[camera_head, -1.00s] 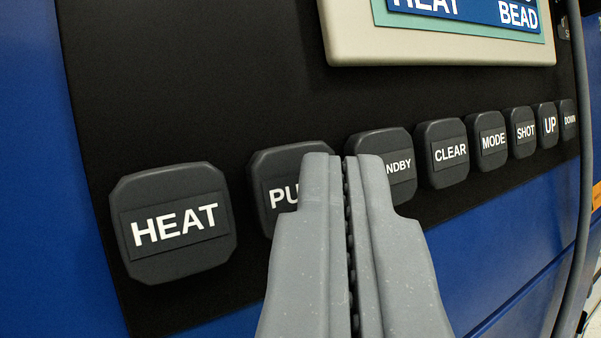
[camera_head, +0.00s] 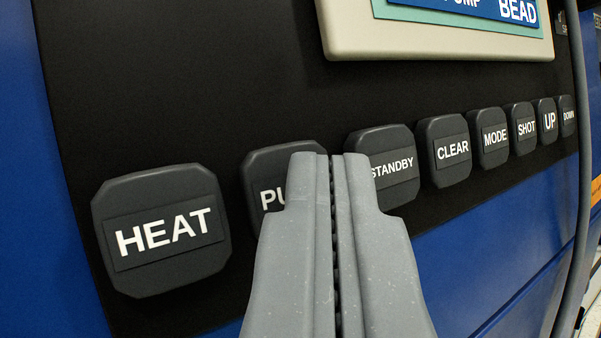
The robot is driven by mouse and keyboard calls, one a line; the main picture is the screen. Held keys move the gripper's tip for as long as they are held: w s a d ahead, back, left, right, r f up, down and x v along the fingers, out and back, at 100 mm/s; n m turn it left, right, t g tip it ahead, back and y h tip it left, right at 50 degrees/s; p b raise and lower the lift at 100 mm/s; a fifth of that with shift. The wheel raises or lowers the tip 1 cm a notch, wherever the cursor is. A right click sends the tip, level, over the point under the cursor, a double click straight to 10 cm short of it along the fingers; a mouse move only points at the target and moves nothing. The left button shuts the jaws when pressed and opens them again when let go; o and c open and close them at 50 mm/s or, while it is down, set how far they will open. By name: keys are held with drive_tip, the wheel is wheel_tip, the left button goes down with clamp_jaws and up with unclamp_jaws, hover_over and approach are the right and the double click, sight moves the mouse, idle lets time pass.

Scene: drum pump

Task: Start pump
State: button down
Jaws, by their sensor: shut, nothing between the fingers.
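The pump button (camera_head: 263,180) is a dark grey rounded button on the black panel, left of centre. Its label shows only "PU"; the rest is hidden behind my gripper. My gripper (camera_head: 329,155) is shut and empty, with its fingertips in front of the right part of the pump button and the gap before the standby button. I cannot tell whether the tips touch the panel. The display (camera_head: 470,8) above shows "PUMP" partly cut off and "BEAD".
The heat button (camera_head: 160,230) is at the left and the standby button (camera_head: 388,160) just right of my fingertips. Further right are the clear (camera_head: 444,150), mode (camera_head: 489,136), shot (camera_head: 520,128), up (camera_head: 548,120) and down (camera_head: 567,115) buttons. A grey cable (camera_head: 583,150) hangs at the right.

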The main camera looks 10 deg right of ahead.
drive_tip(key=shift+s+d, duration=0.2)
drive_tip(key=shift+s, duration=0.6)
drive_tip(key=shift+r, duration=0.1)
drive_tip(key=s, duration=0.1)
drive_tip(key=s+d, duration=0.1)
drive_tip(key=s, duration=0.1)
drive_tip(key=s+r, duration=0.1)
drive_tip(key=shift+s+d+p, duration=0.2)
drive_tip(key=shift+s+p, duration=0.15)
drive_tip(key=shift+p, duration=0.05)
